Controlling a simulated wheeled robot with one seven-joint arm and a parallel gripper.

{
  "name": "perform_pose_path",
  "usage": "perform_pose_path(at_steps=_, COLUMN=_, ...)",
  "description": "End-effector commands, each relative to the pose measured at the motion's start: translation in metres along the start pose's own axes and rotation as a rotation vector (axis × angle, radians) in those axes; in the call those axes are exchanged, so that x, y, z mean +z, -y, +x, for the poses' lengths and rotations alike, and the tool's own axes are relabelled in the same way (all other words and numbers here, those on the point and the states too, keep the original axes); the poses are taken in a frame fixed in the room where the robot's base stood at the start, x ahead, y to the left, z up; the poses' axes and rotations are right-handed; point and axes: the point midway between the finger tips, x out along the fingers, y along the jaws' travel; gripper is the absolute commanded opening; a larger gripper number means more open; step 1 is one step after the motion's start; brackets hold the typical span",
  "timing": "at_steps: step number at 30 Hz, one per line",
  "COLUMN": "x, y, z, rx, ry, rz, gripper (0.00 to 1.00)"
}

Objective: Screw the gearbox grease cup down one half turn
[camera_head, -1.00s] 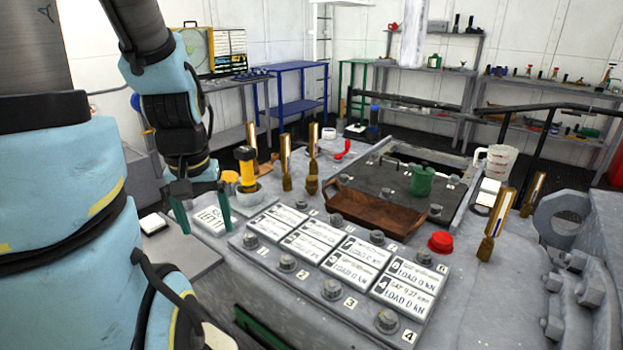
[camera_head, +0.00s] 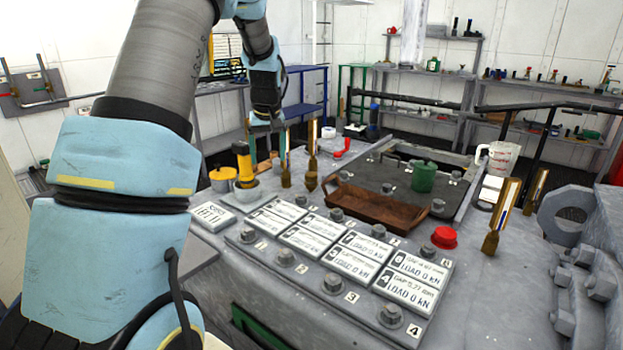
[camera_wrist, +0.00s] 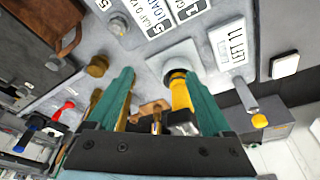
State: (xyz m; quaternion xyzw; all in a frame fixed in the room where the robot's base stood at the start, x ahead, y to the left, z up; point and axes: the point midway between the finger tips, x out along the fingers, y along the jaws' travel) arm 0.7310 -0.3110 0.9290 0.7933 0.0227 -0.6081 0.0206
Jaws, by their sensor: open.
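My gripper (camera_head: 270,128) is open and empty, raised above the far left part of the deck. In the wrist view its two green fingers (camera_wrist: 158,72) stand well apart. No contact is visible.
Brass-based gauge columns (camera_head: 490,240) stand upright around the deck. A brown tray (camera_head: 375,206), green canister (camera_head: 424,176) and red cap (camera_head: 444,237) sit right of the brass fitting. A bolted label panel (camera_head: 345,255) fills the front. A clear jug (camera_head: 501,158) stands at the right.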

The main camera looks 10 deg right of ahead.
Motion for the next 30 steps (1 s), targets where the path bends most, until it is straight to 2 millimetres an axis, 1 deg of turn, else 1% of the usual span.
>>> perform_pose_path(at_steps=1, x=-0.015, y=-0.029, z=0.017, rx=-0.004, ry=-0.019, rz=0.003, gripper=0.84)
perform_pose_path(at_steps=2, x=-0.023, y=-0.043, z=0.022, rx=-0.008, ry=-0.030, rz=-0.002, gripper=0.84)
perform_pose_path(at_steps=3, x=-0.033, y=-0.062, z=0.028, rx=-0.010, ry=-0.047, rz=-0.006, gripper=0.84)
perform_pose_path(at_steps=6, x=-0.050, y=-0.105, z=0.039, rx=-0.015, ry=-0.082, rz=-0.014, gripper=0.84)
perform_pose_path(at_steps=9, x=-0.058, y=-0.137, z=0.044, rx=-0.015, ry=-0.109, rz=-0.017, gripper=0.84)
perform_pose_path(at_steps=12, x=-0.061, y=-0.155, z=0.047, rx=-0.013, ry=-0.125, rz=-0.019, gripper=0.84)
perform_pose_path(at_steps=16, x=-0.063, y=-0.161, z=0.052, rx=-0.014, ry=-0.130, rz=-0.022, gripper=0.84)
perform_pose_path(at_steps=19, x=-0.065, y=-0.160, z=0.063, rx=-0.015, ry=-0.128, rz=-0.022, gripper=0.84)
perform_pose_path(at_steps=30, x=-0.073, y=-0.158, z=0.129, rx=-0.014, ry=-0.128, rz=-0.022, gripper=0.84)
